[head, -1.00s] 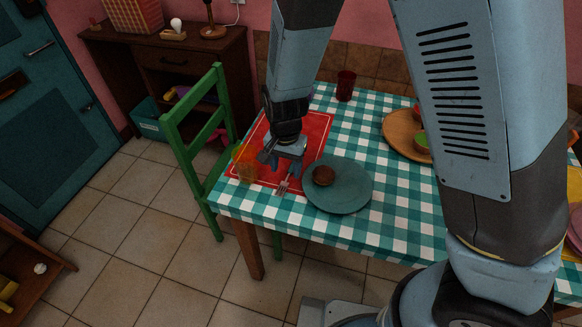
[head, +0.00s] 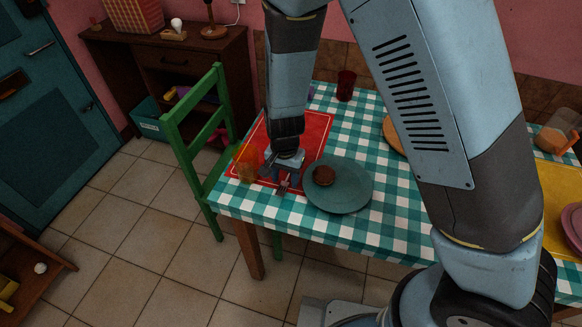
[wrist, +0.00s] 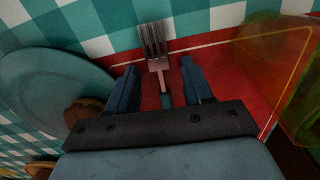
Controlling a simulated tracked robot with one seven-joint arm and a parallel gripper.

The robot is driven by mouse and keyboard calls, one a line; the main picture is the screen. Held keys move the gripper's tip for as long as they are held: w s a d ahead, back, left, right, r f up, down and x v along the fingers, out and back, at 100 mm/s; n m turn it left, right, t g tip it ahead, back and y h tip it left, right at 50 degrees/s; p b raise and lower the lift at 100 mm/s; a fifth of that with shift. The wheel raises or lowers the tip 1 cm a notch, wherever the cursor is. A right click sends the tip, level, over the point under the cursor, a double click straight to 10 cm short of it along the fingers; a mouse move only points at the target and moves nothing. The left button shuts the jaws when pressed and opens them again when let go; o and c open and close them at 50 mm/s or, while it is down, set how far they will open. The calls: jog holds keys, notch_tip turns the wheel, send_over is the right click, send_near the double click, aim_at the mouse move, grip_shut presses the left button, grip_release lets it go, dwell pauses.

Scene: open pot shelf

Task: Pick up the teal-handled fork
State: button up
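The fork (wrist: 156,52) lies at the front edge of the red placemat (head: 316,128), its metal tines over the checked cloth. In the wrist view a short piece of its teal handle (wrist: 166,101) shows between my fingers, and the rest is hidden by my gripper. My gripper (wrist: 160,85) is open, with one finger on each side of the fork, apart from it. In the head view my gripper (head: 285,183) is low over the placemat and covers most of the fork. I cannot tell how far the fingertips are above the cloth.
A teal plate (head: 343,190) with a brown round item (head: 324,176) stands close by to the right. An orange see-through cup (head: 246,164) stands to the left. A dark red cup (head: 346,86) is farther back. A green chair (head: 200,145) stands at the table's left side.

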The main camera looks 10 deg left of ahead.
grip_shut()
jog(key=shift+r, duration=0.1)
dwell(0.3)
